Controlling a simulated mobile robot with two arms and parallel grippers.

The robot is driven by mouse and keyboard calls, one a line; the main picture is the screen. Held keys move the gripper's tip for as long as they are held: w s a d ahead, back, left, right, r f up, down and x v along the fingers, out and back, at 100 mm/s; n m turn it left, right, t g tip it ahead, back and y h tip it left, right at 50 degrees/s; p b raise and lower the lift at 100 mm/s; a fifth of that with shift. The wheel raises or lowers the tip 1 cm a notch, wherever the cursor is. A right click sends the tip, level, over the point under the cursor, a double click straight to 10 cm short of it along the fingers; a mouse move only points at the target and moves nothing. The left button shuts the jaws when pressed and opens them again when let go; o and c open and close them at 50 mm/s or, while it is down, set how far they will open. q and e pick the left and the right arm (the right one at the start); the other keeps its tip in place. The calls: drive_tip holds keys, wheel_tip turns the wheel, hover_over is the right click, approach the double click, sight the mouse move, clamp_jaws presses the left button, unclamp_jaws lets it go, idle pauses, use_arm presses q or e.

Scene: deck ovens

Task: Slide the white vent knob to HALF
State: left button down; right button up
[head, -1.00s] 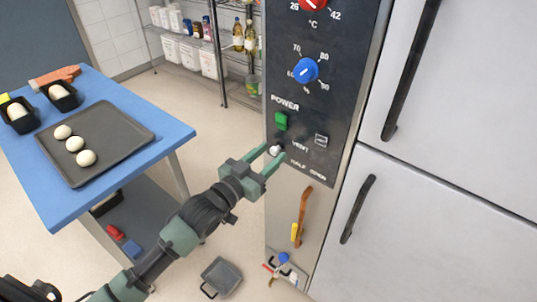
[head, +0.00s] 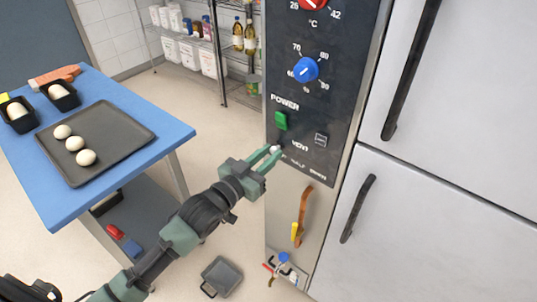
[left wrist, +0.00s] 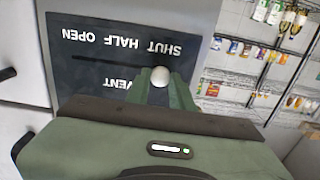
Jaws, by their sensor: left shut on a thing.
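The white vent knob (head: 275,149) is on the dark control panel, under the green power switch (head: 281,121). My left gripper (head: 272,157) is shut on the knob. In the left wrist view the white knob (left wrist: 160,76) shows between the fingers, beside the slot and in line with the word SHUT. The labels SHUT, HALF and OPEN (left wrist: 122,41) read upside down there. In the head view the fingers hide the SHUT label. My right gripper is not in view.
A blue dial (head: 305,70) and a small square switch (head: 321,139) are on the same panel. Grey doors with dark handles (head: 357,209) stand to the right. A blue table (head: 177,133) with a dough tray stands to the left.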

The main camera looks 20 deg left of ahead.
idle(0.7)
use_arm(q)
drive_tip(key=d, duration=0.2)
drive_tip(key=s+d+p, duration=0.1)
drive_tip(key=d, duration=0.1)
drive_tip(key=s+d+p, duration=0.1)
drive_tip(key=shift+d, duration=0.4)
drive_tip(key=c, duration=1.2)
unclamp_jaws()
drive_tip(key=shift+a, duration=0.1)
drive_tip(key=shift+c, duration=0.2)
drive_tip(key=shift+s, duration=0.1)
drive_tip(key=b, duration=0.1)
approach(299, 155)
drive_tip(key=s, duration=0.3)
drive_tip(key=shift+w+a+r, duration=0.1)
drive_tip(key=shift+a+r, duration=0.05)
drive_tip(key=shift+a, duration=0.3)
